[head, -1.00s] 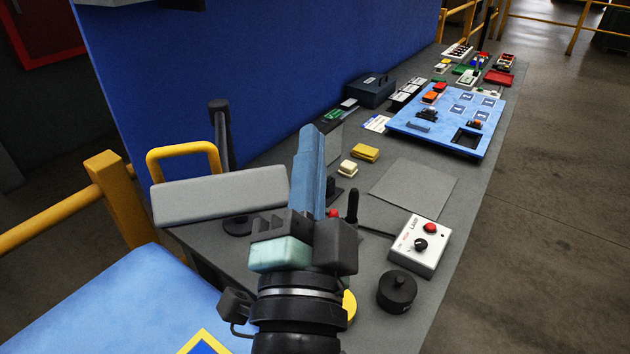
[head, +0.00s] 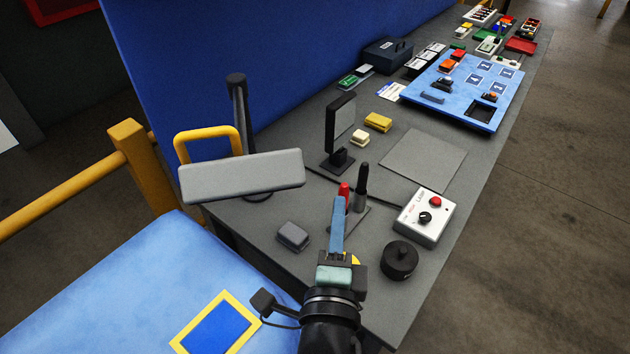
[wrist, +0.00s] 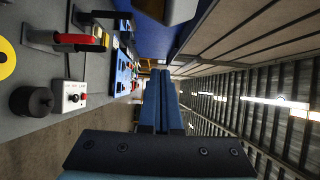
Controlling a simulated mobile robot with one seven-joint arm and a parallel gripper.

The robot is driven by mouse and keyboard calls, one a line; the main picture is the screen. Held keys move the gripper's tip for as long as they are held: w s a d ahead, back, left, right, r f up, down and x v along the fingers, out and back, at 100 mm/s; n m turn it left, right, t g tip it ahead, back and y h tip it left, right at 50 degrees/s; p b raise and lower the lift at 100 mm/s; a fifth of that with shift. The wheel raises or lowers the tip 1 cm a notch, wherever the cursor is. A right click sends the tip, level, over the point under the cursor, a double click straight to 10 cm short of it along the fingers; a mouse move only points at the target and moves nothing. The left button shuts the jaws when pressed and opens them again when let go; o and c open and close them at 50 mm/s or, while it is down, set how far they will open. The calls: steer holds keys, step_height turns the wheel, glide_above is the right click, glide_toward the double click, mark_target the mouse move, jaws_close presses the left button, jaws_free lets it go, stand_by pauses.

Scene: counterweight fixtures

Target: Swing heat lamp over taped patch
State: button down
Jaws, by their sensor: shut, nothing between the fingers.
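The heat lamp has a long pale grey head (head: 242,177) with a yellow loop handle (head: 207,134) behind it, beside a dark upright post (head: 238,105) at the table's left end. The taped patch, a blue square inside a yellow tape border (head: 181,343), lies on the light blue surface at lower left. The lamp head is up and to the right of it in the head view. My gripper (head: 339,201) is shut and empty, its blue fingers right of the lamp head and apart from it. Its fingers also show in the wrist view (wrist: 161,75).
A red-topped tool (head: 344,189) and a black one (head: 362,180) stand near my fingertips. A white control box (head: 430,228), black weight (head: 399,260), small grey block (head: 293,236) and dark upright panel (head: 340,127) are nearby. A yellow rail (head: 60,205) borders the left.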

steer(key=shift+w+a+p, duration=1.25)
steer(key=shift+w+a, duration=0.5)
steer(key=shift+w, duration=0.25)
steer(key=shift+a, duration=0.1)
